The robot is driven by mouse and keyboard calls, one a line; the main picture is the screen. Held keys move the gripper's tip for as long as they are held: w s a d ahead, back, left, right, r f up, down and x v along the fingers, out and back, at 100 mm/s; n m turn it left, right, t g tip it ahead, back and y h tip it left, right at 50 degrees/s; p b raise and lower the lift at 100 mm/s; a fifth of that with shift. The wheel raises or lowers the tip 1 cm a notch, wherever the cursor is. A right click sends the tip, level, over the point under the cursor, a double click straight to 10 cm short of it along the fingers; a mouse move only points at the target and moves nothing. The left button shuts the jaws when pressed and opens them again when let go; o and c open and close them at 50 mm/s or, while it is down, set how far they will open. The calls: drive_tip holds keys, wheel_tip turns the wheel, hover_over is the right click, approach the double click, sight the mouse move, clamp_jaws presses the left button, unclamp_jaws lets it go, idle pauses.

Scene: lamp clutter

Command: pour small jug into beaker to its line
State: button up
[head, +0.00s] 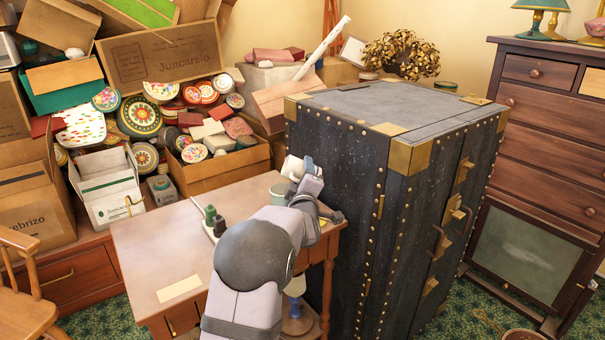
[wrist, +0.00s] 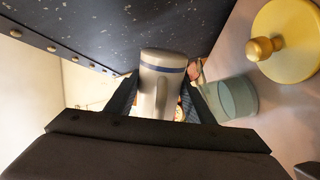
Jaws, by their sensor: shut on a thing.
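My gripper (wrist: 164,88) is shut on a pale grey jug (wrist: 161,72) with a blue band, held between the two dark fingers in the wrist view. In the head view my gripper (head: 308,172) is above the back right of the table, with the whitish jug (head: 292,166) partly hidden by it. A grey-green cup-like vessel, likely the beaker (wrist: 238,98), stands just right of the jug in the wrist view. It also shows in the head view (head: 279,193), partly behind my arm. I cannot make out its line or any liquid.
The dark trunk (head: 345,150) rises close beside the table's right side. A yellow knobbed lid (wrist: 292,42) is near the vessel. Small dark green bottles (head: 211,215) stand left of my arm. The left of the wooden table (head: 150,250) is mostly clear.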

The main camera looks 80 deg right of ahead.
drive_tip(key=shift+r+m, duration=0.1)
drive_tip(key=shift+m, duration=0.2)
drive_tip(key=shift+r+m+p, duration=0.35)
drive_tip(key=shift+m+p, duration=0.25)
drive_tip(key=shift+m, duration=0.1)
drive_tip(key=shift+w+r+m+p, duration=0.15)
drive_tip(key=shift+m+p, duration=0.3)
drive_tip(key=shift+m, duration=0.45)
drive_tip(key=shift+s+f+m, duration=0.25)
drive_tip(key=shift+f+m, duration=0.2)
drive_tip(key=shift+m, duration=0.4)
drive_tip(key=shift+s+f+m, duration=0.2)
drive_tip(key=shift+f+m, duration=0.2)
drive_tip(key=shift+m, duration=0.45)
